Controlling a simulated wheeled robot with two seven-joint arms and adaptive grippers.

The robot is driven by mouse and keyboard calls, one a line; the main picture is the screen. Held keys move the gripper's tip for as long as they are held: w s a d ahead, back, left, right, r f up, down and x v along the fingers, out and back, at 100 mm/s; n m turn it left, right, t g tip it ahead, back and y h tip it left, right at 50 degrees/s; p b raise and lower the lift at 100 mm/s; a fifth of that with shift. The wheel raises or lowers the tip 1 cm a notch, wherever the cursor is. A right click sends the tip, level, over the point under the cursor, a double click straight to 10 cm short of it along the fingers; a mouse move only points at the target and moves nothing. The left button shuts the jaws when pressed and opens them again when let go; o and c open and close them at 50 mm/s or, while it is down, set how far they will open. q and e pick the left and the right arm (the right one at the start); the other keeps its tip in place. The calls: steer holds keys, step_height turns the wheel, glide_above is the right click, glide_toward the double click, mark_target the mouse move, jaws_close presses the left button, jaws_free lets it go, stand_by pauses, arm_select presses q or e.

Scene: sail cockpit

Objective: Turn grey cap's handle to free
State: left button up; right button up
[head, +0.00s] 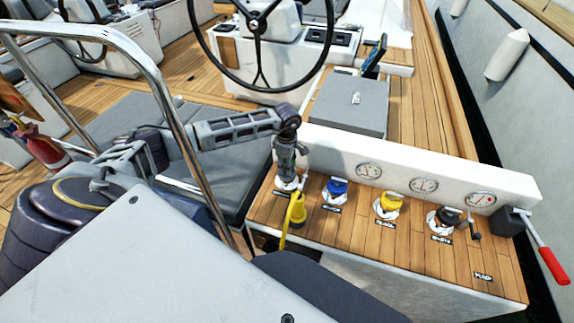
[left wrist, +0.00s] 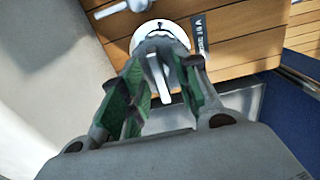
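The grey cap (left wrist: 160,42) sits in a pale round flange on the wooden deck in the left wrist view. Its white handle (left wrist: 159,78) points down the picture, between my left gripper's green-padded fingers (left wrist: 160,92). The fingers are apart, with a gap visible on each side of the handle. In the head view my left gripper (head: 287,172) points down over the leftmost fitting of the row and hides most of it. My right gripper is not in view.
A yellow hanging fitting (head: 296,208) is close by the gripper. Blue (head: 337,187), yellow (head: 390,202) and black (head: 447,216) caps stand to the right. A white gauge panel (head: 330,146) rises behind. A red-handled lever (head: 547,258) is at far right, a steel rail (head: 160,80) at left.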

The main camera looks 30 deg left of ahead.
arm_select(q)
jaws_close()
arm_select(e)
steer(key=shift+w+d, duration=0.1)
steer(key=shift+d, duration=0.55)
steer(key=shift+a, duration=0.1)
